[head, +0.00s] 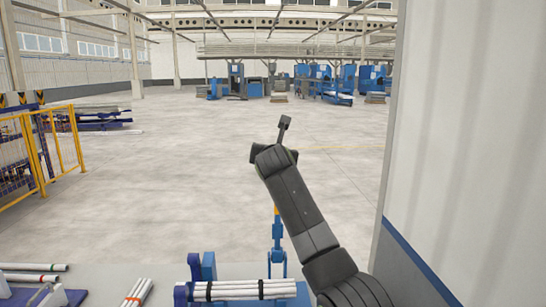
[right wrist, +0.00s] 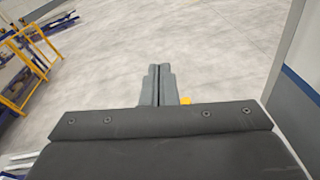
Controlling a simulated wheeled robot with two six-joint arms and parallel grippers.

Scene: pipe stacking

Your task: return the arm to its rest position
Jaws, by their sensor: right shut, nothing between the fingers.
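My right arm (head: 300,210) reaches up from the lower right in the head view, raised over the workbench. Its wrist end stands out against the open floor. In the right wrist view my right gripper (right wrist: 159,68) is shut, with its two grey fingers together and nothing between them. My left arm and left gripper are not in view.
White pipes (head: 250,290) lie in a blue rack at the bottom centre. More pipes (head: 138,292) lie to its left, and others (head: 30,267) at the far left. A pale wall (head: 470,150) stands close on the right. Yellow fencing (head: 55,150) is at left. The middle floor is clear.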

